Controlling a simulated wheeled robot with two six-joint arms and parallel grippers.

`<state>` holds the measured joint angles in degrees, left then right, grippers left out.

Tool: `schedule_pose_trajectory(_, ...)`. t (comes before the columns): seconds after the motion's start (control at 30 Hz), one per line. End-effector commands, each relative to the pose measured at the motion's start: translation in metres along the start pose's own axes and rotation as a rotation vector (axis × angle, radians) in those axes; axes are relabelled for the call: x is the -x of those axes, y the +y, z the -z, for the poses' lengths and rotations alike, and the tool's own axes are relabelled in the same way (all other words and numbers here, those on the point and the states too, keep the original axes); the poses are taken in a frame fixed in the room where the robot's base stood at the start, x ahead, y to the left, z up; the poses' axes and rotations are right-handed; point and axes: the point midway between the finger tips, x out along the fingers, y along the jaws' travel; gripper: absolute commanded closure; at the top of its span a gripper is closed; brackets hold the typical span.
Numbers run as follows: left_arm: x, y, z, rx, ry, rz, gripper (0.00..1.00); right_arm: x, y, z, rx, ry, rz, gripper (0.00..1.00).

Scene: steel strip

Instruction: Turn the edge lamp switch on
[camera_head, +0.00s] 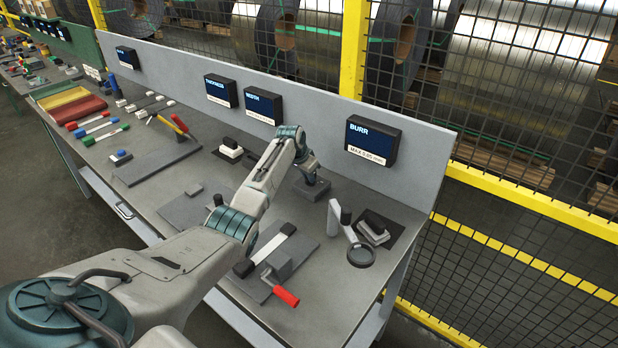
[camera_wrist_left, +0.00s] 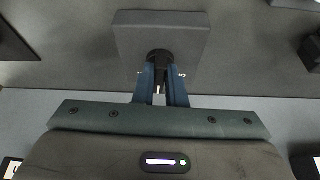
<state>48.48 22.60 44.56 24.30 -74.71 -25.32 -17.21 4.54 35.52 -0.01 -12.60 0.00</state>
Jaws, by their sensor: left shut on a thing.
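The switch is a grey box (camera_head: 312,187) on the bench, below the panel marked BURR. In the left wrist view the switch box (camera_wrist_left: 190,38) carries a round black knob (camera_wrist_left: 160,54) on its face. My left gripper (camera_head: 313,177) reaches down over this box. In the left wrist view the two blue fingers of my left gripper (camera_wrist_left: 160,80) are shut on the knob and hide part of it. The knob's turned position and any on mark cannot be made out. My right gripper is in neither view.
The BURR display (camera_head: 372,141) stands against the grey back panel (camera_head: 300,88). A stand with a dark ring (camera_head: 361,255) and a block on a dark mat (camera_head: 374,228) lie to the right. A red-handled clamp (camera_head: 286,296) and a pale strip (camera_head: 273,244) lie in front.

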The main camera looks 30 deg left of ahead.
Motion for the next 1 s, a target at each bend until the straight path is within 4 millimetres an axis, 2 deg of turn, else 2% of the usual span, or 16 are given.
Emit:
schedule_pose_trajectory(0.3, -0.003, -0.005, 0.001, -0.269, 0.005, -0.11, 1.0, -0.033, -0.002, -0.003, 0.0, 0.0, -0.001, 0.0)
schedule_pose_trajectory(0.6, -0.003, -0.009, 0.002, -0.468, 0.005, -0.191, 1.0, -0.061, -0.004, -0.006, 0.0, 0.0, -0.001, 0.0)
schedule_pose_trajectory(1.0, 0.0, -0.01, 0.004, -0.587, 0.003, -0.239, 1.0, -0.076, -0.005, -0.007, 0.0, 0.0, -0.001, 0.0)
